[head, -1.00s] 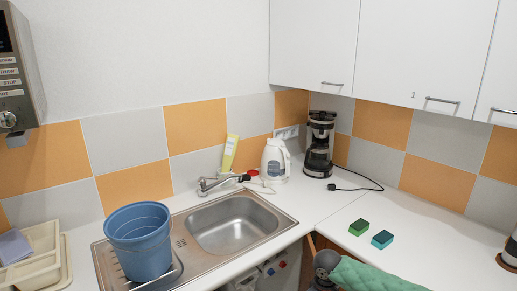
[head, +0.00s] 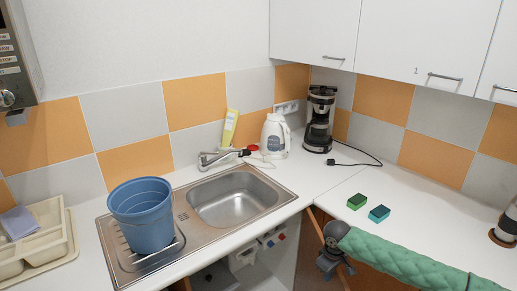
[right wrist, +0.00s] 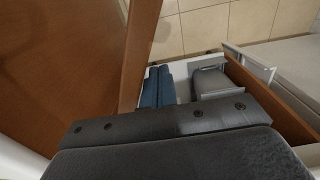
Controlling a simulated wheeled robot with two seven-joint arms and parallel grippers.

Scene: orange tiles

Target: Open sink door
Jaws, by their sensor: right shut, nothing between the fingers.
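The steel sink (head: 238,207) is set in the white counter. Below it the cupboard is open, with pale items (head: 243,257) inside. A brown wooden door (head: 318,228) stands out from the counter edge, right of the opening. My right gripper (head: 328,258) is shut and empty beside this door; I cannot tell whether they touch. The green-sleeved arm hides part of the wood. In the right wrist view a brown panel (right wrist: 70,60) fills the left side, close to the shut fingers (right wrist: 157,88). My left gripper is not in view.
A blue bucket (head: 142,215) stands on the drainboard. Two sponges (head: 367,208) lie on the right counter, above my arm. A kettle (head: 275,137) and coffee maker (head: 319,120) stand in the corner. Tiled floor (right wrist: 225,25) shows in the wrist view.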

